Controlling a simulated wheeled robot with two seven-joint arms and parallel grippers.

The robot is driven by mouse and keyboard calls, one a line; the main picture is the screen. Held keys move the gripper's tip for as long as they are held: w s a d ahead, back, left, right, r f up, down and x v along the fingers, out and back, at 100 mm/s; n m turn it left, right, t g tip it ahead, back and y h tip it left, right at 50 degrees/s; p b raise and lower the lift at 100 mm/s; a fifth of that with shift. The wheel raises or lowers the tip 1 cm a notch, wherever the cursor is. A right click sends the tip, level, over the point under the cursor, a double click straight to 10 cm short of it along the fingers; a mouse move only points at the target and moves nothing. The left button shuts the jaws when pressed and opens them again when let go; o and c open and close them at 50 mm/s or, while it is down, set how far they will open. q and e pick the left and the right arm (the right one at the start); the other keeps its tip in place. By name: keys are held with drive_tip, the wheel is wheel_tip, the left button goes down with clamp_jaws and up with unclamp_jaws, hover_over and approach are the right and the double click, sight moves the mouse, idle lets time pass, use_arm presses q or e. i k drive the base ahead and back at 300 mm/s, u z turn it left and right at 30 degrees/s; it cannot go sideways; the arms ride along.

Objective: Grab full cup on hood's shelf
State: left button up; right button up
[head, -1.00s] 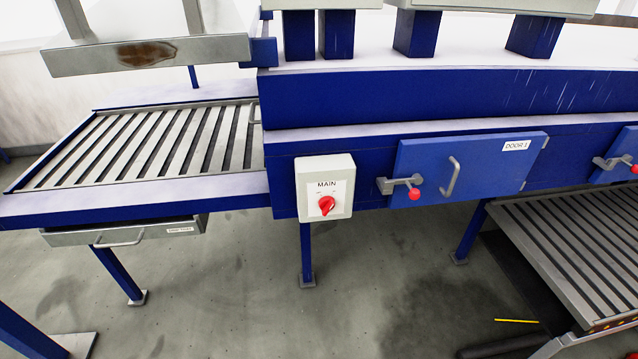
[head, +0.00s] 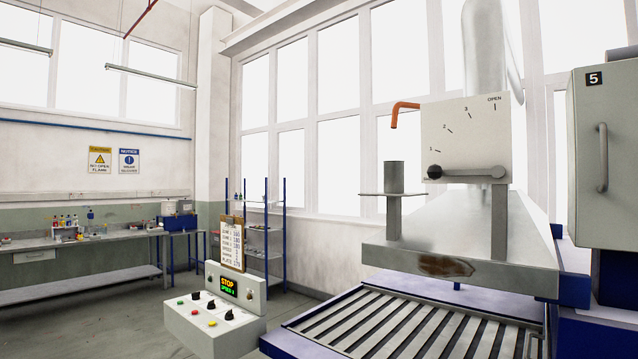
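A dark grey cylindrical cup (head: 394,177) stands upright on a small thin shelf (head: 378,194) mounted on a post at the left of the metal hood (head: 470,228). The cup's inside is hidden, so I cannot tell whether it is full. Neither of my grippers shows in the head view.
An orange bent pipe (head: 403,112) sticks out above the cup, beside a dial panel (head: 465,135) with a lever. A slatted conveyor (head: 390,325) lies below the hood. A control box (head: 215,312) stands at left front. Workbenches (head: 80,245) line the far wall.

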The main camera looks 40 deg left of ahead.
sight(393, 170)
drive_tip(key=u, duration=0.4)
drive_tip(key=i, duration=0.75)
drive_tip(key=z, duration=0.55)
